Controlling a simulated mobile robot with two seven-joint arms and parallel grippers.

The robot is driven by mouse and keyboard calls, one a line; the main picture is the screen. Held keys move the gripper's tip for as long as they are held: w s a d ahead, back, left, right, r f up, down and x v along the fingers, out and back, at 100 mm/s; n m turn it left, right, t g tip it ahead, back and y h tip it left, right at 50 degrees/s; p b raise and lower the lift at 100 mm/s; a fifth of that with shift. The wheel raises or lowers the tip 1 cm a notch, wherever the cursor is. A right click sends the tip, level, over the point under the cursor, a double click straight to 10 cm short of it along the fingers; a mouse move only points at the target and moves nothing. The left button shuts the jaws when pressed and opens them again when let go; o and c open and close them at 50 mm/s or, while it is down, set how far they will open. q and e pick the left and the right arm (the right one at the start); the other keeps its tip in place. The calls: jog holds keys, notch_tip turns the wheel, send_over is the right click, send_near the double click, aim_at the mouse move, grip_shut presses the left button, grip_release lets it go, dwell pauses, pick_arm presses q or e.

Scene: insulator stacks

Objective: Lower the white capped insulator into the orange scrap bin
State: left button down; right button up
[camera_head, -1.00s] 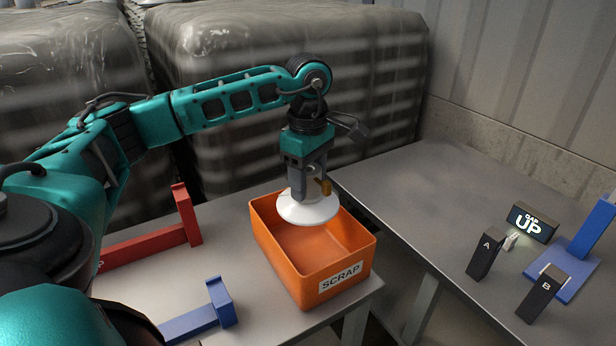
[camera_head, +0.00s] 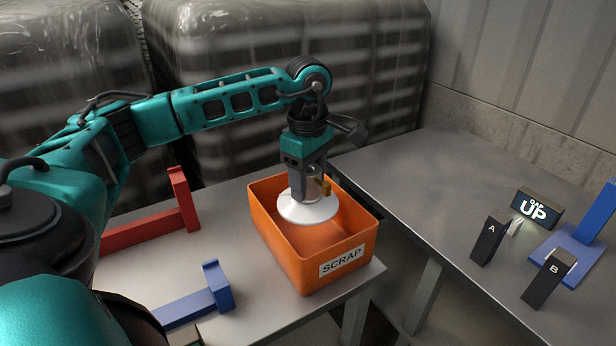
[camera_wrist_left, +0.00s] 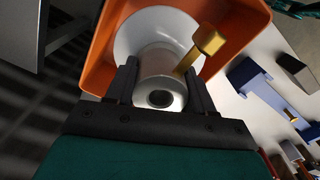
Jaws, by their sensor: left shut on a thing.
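The white insulator (camera_head: 307,208) hangs in my left gripper (camera_head: 309,191) with its wide disc facing down, over the open orange scrap bin (camera_head: 343,266). In the head view the disc appears within the bin's opening, near the rear rim; its exact height against the rim is hard to tell. In the left wrist view the two fingers (camera_wrist_left: 160,92) are shut on the insulator's narrow neck (camera_wrist_left: 160,88), and the disc shows beyond, framed by the bin's orange walls (camera_wrist_left: 95,68). A brass-coloured piece (camera_wrist_left: 206,42) sticks out beside the neck. My right gripper is not in view.
A red bracket (camera_head: 150,230) and a blue bracket (camera_head: 205,302) lie left of the bin on the grey table.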

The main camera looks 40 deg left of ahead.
aim_at(308, 207)
pick_arm(q)
jog(key=shift+f+b, duration=0.4)
jog(key=shift+f, duration=0.25)
jog(key=shift+f+b, duration=0.4)
jog(key=shift+f, duration=0.15)
jog(key=shift+f+b, duration=0.5)
jog(key=shift+f, duration=0.6)
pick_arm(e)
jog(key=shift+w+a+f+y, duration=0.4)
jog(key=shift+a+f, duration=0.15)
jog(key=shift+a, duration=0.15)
pick_arm(q)
jog(key=shift+f+b, duration=0.5)
jog(key=shift+b, duration=0.1)
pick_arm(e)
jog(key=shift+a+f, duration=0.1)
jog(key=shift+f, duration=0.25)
pick_arm(q)
jog(key=shift+f+b, duration=0.45)
jog(key=shift+f, duration=0.2)
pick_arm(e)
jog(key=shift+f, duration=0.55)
pick_arm(q)
jog(key=shift+f+b, duration=0.45)
jog(key=shift+f, duration=0.2)
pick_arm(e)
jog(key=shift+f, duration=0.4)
